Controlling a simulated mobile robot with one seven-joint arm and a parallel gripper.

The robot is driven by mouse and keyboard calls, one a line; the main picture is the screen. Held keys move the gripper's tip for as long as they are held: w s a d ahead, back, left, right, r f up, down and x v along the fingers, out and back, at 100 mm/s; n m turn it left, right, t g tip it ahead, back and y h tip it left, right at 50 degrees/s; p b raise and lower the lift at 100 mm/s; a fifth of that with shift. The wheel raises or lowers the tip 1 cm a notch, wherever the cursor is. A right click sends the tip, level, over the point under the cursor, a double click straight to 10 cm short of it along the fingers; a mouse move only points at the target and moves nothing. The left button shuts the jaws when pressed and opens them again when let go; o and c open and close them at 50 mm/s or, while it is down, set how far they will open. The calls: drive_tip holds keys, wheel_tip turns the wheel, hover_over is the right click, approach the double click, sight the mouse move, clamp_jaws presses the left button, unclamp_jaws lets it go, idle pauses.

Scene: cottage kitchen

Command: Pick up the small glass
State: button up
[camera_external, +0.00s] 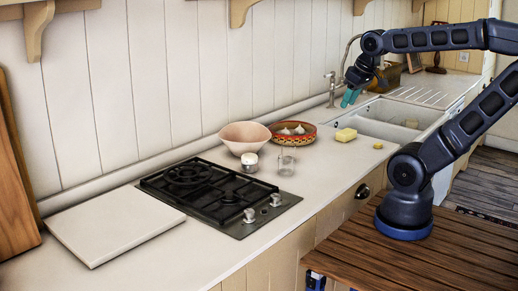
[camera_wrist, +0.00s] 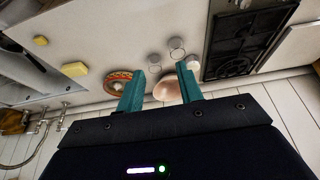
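A small clear glass (camera_external: 286,167) stands on the counter to the right of the hob, in front of the bowls. In the wrist view, a clear round rim (camera_wrist: 176,43) seems to be this glass, with two whitish round items on either side. One is probably the small white-topped jar (camera_external: 249,160). My gripper (camera_external: 350,97) is up by the sink tap, well away from and above the glass. Its two teal fingers stand apart with nothing between them in the wrist view (camera_wrist: 162,70).
A pink bowl (camera_external: 245,138) and a patterned bowl (camera_external: 293,134) stand behind the glass. The black hob (camera_external: 210,190) lies left, with a white board (camera_external: 115,222) beyond. A yellow sponge (camera_external: 345,134) lies by the sink (camera_external: 380,127). The tap (camera_external: 332,90) rises near my gripper.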

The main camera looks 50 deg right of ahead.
drive_tip(key=shift+o, duration=0.2)
idle(0.3)
drive_tip(key=o, duration=0.8)
drive_tip(key=shift+w, duration=0.1)
drive_tip(key=n+g+h, duration=0.1)
drive_tip(key=n+g, duration=0.4)
drive_tip(key=n, duration=1.1)
hover_over(286, 163)
drive_tip(key=w+d, duration=0.2)
wheel_tip(286, 163, down, 17)
drive_tip(key=shift+s+d+f, duration=0.1)
drive_tip(key=shift+f, duration=2.5)
drive_tip(key=shift+s+d+f, duration=0.1)
drive_tip(key=shift+f, duration=2.5)
